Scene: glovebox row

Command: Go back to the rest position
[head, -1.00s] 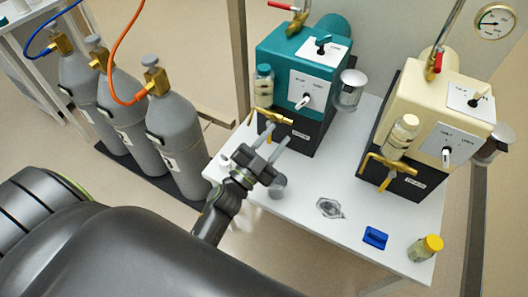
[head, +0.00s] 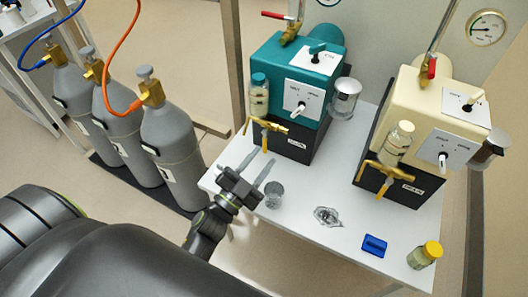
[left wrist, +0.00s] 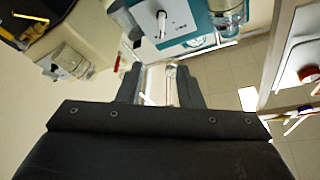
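My left gripper (head: 256,165) is in the head view above the left front edge of the white table, in front of the teal pump unit (head: 297,70). Its two fingers are apart with nothing between them. In the left wrist view the fingers (left wrist: 160,85) also stand apart and empty, with the teal unit (left wrist: 185,25) beyond them. A small clear glass (head: 275,195) stands on the table just right of the gripper, apart from it. My right gripper is in neither view.
The cream unit (head: 432,110) stands at the right of the white table (head: 330,240). A blue block (head: 374,246), a yellow-capped jar (head: 425,255) and a crumpled clear item (head: 327,216) lie near the front. Grey gas cylinders (head: 172,150) stand left of the table.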

